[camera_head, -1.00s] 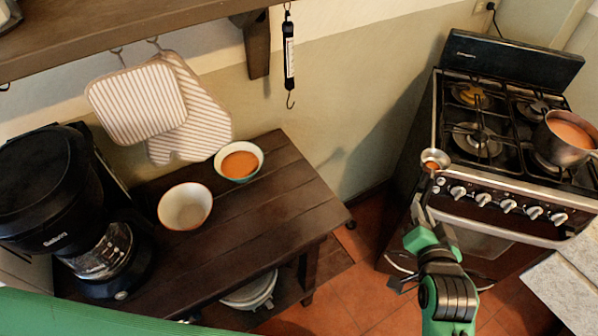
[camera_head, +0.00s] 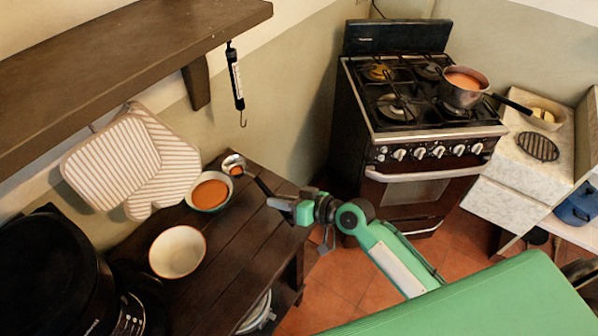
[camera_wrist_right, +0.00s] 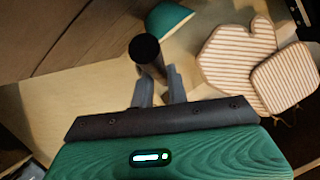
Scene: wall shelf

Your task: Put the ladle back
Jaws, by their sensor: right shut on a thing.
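My right gripper (camera_head: 284,203) is shut on the dark handle of the ladle (camera_head: 234,164). The ladle's metal bowl has some orange soup in it and shows at the far rim of the soup-filled bowl (camera_head: 210,192); I cannot tell whether they touch. In the wrist view the round end of the black ladle handle (camera_wrist_right: 145,48) stands between the fingers (camera_wrist_right: 160,88). The pot (camera_head: 463,88) of orange soup sits on the stove (camera_head: 420,125) at the right. My left gripper is not in view.
An empty white bowl (camera_head: 178,252) stands on the dark wooden table (camera_head: 222,262). A coffee maker (camera_head: 45,270) is at the lower left. Striped oven mitts (camera_head: 110,165) and a hanging scale (camera_head: 236,80) are below the wall shelf (camera_head: 110,60).

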